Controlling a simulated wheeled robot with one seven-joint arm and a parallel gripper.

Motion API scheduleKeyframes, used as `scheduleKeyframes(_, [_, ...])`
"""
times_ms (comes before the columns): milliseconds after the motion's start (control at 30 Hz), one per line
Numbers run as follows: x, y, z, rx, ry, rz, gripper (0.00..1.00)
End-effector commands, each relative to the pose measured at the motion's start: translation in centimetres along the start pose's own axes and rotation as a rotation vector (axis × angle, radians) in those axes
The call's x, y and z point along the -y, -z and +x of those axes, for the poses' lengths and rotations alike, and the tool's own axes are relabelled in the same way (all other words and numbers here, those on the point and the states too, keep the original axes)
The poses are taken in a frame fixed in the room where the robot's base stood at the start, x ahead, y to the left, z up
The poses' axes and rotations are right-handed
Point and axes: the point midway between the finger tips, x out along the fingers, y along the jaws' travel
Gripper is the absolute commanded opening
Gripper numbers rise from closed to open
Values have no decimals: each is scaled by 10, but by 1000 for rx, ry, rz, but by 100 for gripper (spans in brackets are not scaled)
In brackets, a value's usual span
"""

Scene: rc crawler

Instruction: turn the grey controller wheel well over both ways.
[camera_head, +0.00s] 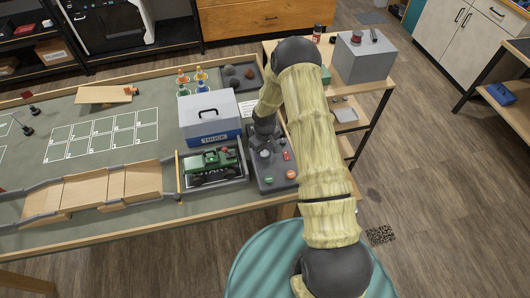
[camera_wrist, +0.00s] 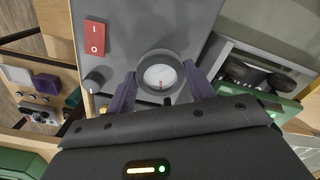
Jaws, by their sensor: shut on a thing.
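The grey controller (camera_head: 263,169) is a flat panel on the table, right of the green crawler (camera_head: 212,165). Its grey wheel (camera_wrist: 160,75) is round, with a pale face and a short red mark. My gripper (camera_wrist: 161,86) has its two dark purple fingers on opposite sides of the wheel, shut on it. The red mark points toward the bottom of the wrist view. In the head view my gripper (camera_head: 263,134) is low over the far part of the controller, and my arm hides some of the panel edge.
The controller also carries a red rocker switch (camera_wrist: 95,37), a small knob (camera_wrist: 95,80), an orange button (camera_head: 291,174) and a green button (camera_head: 268,180). A grey toolbox labelled TRUCK (camera_head: 209,111) stands close left of my gripper. A wooden ramp (camera_head: 95,189) lies further left.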

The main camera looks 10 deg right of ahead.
Motion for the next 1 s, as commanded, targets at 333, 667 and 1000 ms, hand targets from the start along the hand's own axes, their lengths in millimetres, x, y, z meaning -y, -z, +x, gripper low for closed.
scheduleKeyframes(333, [-2,0,0,-1,-1,-262,31])
scheduleKeyframes(667, [-2,1,-1,-2,-2,-387,31])
scheduleKeyframes(1000, [-2,1,-1,-2,-2,-398,31])
